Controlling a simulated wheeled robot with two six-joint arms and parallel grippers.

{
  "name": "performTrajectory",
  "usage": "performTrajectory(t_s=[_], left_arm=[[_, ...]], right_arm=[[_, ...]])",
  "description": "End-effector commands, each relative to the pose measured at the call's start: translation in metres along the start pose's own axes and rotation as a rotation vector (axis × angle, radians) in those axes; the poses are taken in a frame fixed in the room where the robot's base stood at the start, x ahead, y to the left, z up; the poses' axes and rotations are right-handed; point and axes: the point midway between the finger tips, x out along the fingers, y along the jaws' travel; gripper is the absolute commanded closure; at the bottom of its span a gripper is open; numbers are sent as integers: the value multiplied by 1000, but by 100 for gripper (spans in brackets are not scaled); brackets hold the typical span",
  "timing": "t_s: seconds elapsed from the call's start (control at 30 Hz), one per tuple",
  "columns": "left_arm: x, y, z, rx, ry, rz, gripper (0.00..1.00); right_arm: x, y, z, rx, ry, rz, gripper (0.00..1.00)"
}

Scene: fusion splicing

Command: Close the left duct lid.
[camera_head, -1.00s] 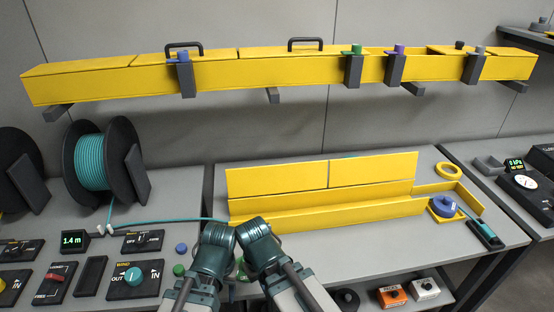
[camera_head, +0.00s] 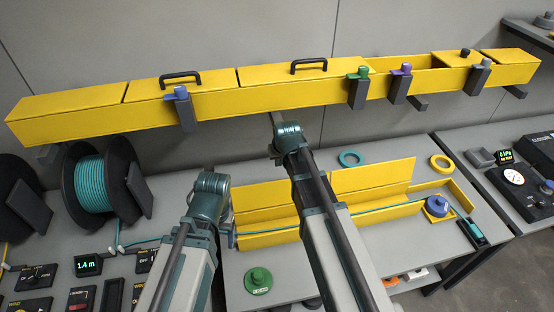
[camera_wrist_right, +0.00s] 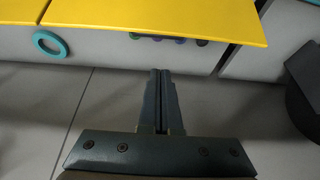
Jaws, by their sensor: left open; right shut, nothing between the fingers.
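Two yellow lid panels of the bench duct stand up at its back: the left one (camera_head: 270,192) and the right one (camera_head: 372,175). A teal cable (camera_head: 370,211) runs along the duct below them. My right arm hides part of the duct and the gap between the panels. My right gripper (camera_head: 273,150) is shut and empty, above and behind the duct. Its fingers (camera_wrist_right: 160,90) also show in the right wrist view, beyond them a yellow panel edge (camera_wrist_right: 150,20). My left gripper (camera_head: 232,235) is open at the duct's left end, its fingers mostly hidden.
A long yellow wall duct (camera_head: 240,103) with two black handles and several clips hangs above. A cable reel (camera_head: 95,190) stands left. A teal ring (camera_head: 351,158), yellow ring (camera_head: 441,162) and green round part (camera_head: 258,281) lie on the bench.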

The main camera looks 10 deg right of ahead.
Motion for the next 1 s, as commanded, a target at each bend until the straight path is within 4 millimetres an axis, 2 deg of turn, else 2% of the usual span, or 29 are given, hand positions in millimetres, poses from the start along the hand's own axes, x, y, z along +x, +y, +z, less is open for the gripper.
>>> performTrajectory(t_s=[0.27,0.47,0.67,1.0], left_arm=[[0,0,0,0,0,0,30],[12,1,-1,2,0,0,30],[34,3,-2,6,0,-1,30],[81,8,-5,5,0,-1,30]], right_arm=[[1,3,-3,5,7,1,100],[14,2,-3,5,6,1,100],[38,2,-2,5,6,1,100],[90,2,-2,5,6,1,100]])
